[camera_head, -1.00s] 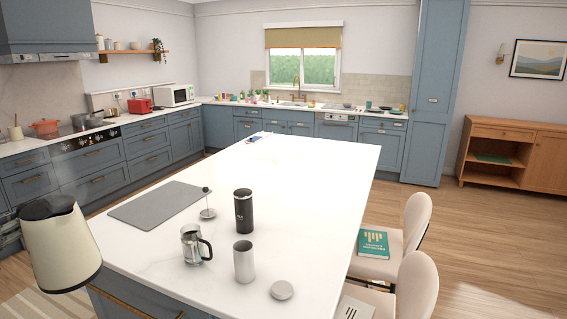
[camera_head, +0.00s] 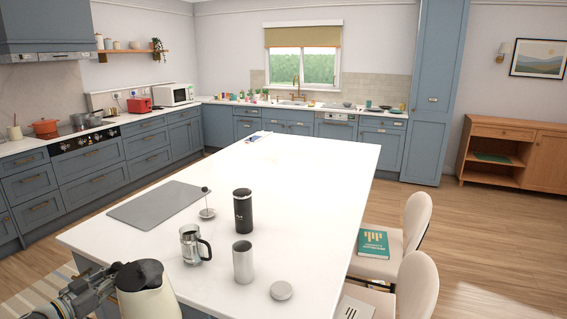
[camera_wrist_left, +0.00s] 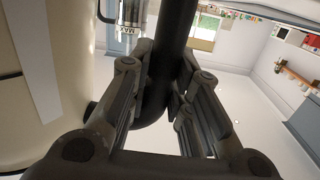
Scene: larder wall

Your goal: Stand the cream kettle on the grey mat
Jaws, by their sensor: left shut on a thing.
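The cream kettle (camera_head: 148,298) with its dark lid is at the bottom left of the head view, at the near edge of the island and cut off by the frame. My left gripper (camera_head: 108,280) comes in from the left and is shut on the kettle's dark handle. In the left wrist view the fingers (camera_wrist_left: 160,85) close around the black handle (camera_wrist_left: 176,38), with the cream body (camera_wrist_left: 60,95) on the left. The grey mat (camera_head: 160,201) lies flat and empty on the island's left side, beyond the kettle. My right gripper is not in view.
On the white island (camera_head: 290,180), a glass press (camera_head: 191,246), its plunger (camera_head: 206,205), a black tumbler (camera_head: 243,210), a steel cup (camera_head: 243,262) and a round lid (camera_head: 281,291) stand right of the mat. Chairs (camera_head: 413,285) line the right side. The island's far half is mostly clear.

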